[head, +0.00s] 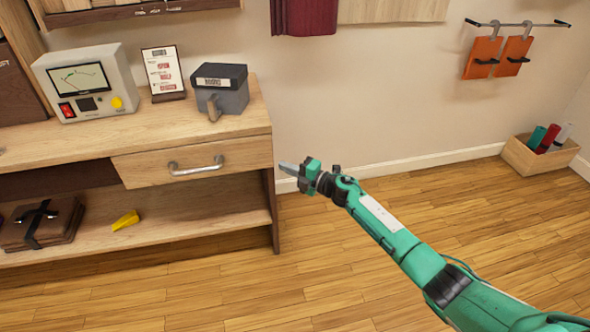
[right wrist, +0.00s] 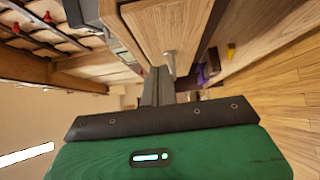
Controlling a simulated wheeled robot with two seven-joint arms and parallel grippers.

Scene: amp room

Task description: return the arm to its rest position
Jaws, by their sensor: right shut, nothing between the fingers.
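My right arm reaches in from the lower right in the head view, green with black joints. Its gripper (head: 288,168) is shut and empty, and points left beside the right end of the wooden desk (head: 70,142). The fingertips are a short way right of the drawer (head: 195,160) and its metal handle (head: 196,167). In the right wrist view the shut grey fingers (right wrist: 158,86) point toward the drawer handle (right wrist: 170,62); I cannot tell the exact gap. My left gripper is not in view.
On the desk stand a meter box (head: 86,82), a card sign (head: 163,72) and a dark-lidded grey box (head: 220,90). The shelf below holds a yellow wedge (head: 125,220) and a strapped brown stack (head: 40,224). A wooden bin (head: 540,157) stands far right. The floor between is clear.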

